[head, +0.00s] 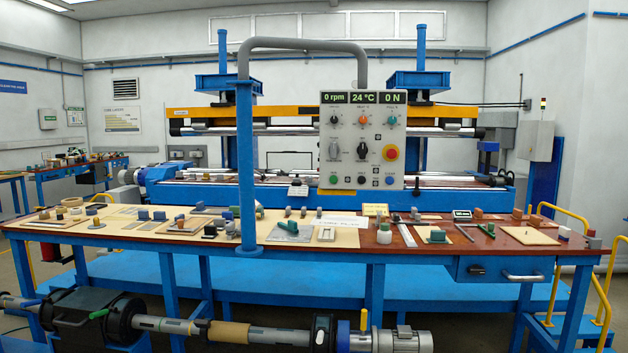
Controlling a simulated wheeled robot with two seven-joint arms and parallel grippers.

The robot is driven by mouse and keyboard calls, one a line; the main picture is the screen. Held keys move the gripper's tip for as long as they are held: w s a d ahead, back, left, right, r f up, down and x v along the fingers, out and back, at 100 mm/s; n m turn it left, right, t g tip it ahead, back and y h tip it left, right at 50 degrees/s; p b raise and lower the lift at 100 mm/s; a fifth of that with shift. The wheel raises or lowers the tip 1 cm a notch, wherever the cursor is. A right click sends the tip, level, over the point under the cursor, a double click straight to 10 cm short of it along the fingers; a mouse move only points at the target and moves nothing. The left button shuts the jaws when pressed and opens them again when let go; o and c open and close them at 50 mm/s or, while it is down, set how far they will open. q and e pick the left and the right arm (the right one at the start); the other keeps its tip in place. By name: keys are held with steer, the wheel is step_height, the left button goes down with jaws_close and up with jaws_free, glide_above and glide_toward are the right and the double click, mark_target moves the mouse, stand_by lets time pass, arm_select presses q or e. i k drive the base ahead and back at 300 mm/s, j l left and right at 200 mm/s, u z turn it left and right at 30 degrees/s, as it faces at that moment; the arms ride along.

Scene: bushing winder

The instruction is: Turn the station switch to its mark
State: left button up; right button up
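A pale control panel (362,140) hangs from a grey bent tube above the far side of the bench. It carries a grey rotary switch (334,152) and a black rotary switch (362,152), both with handles roughly upright. Their labels and marks are too small to read, and I cannot tell which one is the station switch. Above them are a black knob (335,119), an orange knob (363,120) and a teal knob (391,121). Neither of my grippers is in view.
A long bench (305,256) with many small parts and plates spans the view in front of the panel. A blue post (246,160) stands on it, left of the panel. A shaft with a grey motor (404,340) lies low in front. Yellow rails (604,290) stand right.

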mark_target(334, 150)
steer(key=i+j+z, duration=0.2)
steer(key=i, duration=0.2)
steer(key=i+l+u, duration=0.15)
steer(key=i+l, duration=0.45)
steer(key=i+l+u, duration=0.1)
steer(key=i+l, duration=0.5)
steer(key=i+l+u, duration=0.15)
steer(key=i+l, duration=0.4)
steer(key=l, duration=0.2)
